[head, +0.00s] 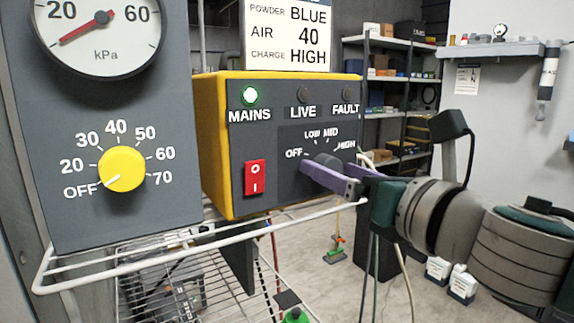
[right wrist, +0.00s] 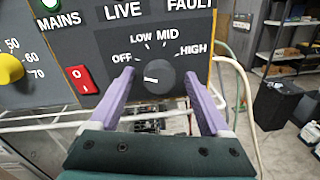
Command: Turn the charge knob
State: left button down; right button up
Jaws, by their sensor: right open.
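The charge knob (right wrist: 160,77) is a dark grey round knob on the front of the yellow-edged control box (head: 221,150). Its scale reads OFF, LOW, MID, HIGH, and its white mark points left, toward the OFF side. In the head view the charge knob (head: 327,159) is partly hidden by my fingers. My right gripper (head: 326,168) is open at the knob. In the right wrist view the purple fingers of the right gripper (right wrist: 160,74) stand one on each side of the knob, with gaps showing. My left gripper is not in view.
A red rocker switch (head: 255,178) and a lit green MAINS lamp (head: 250,96) are on the box. A placard (head: 300,36) reads BLUE, 40, HIGH. A yellow knob (head: 122,168) pointing to OFF sits on the left panel. A white wire rack (head: 190,254) runs below.

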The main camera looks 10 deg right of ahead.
jog(key=shift+w+a, duration=0.1)
jog(key=shift+w, duration=0.1)
grip_shut()
dwell(0.6)
